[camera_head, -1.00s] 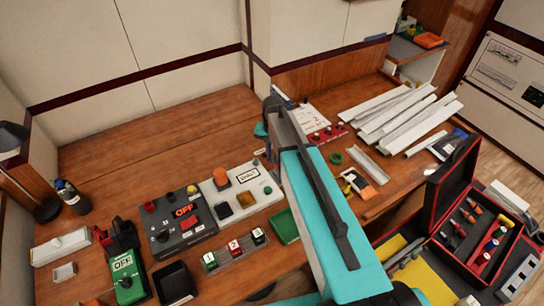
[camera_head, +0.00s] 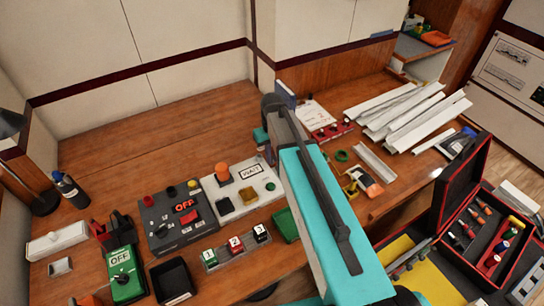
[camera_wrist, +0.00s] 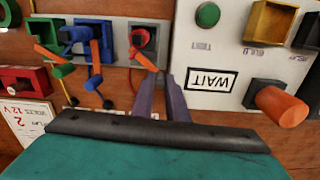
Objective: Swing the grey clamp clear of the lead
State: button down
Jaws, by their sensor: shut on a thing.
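The grey clamp (camera_wrist: 146,38) is at the top middle of the wrist view, on the wooden panel beside the white WAIT block. A red part shows inside it. An orange lead (camera_wrist: 145,61) comes out below it and slants toward my fingers. My gripper (camera_wrist: 164,76) has its two purple-grey fingers closed together at the lower edge of the clamp; the part between them is mostly hidden. In the head view my teal arm hides the gripper and the clamp.
Left of the grey clamp are a blue clamp (camera_wrist: 78,34) and a green clamp (camera_wrist: 42,32), with orange leads. The white WAIT block (camera_wrist: 240,58) with an orange knob (camera_wrist: 281,105) is close on the right. White trunking lengths (camera_head: 420,115) and a red toolbox (camera_head: 478,165) are farther right.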

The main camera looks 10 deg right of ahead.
jog(key=shift+s+a+n, duration=0.1)
jog(key=shift+s+n, duration=0.2)
jog(key=shift+n, duration=0.7)
jog(key=c, duration=1.7)
grip_release()
jog(key=shift+c, duration=0.2)
jog(key=shift+r, duration=0.15)
notch_tip(320, 180, up, 14)
jog(key=b, duration=0.3)
jog(key=shift+f, duration=0.25)
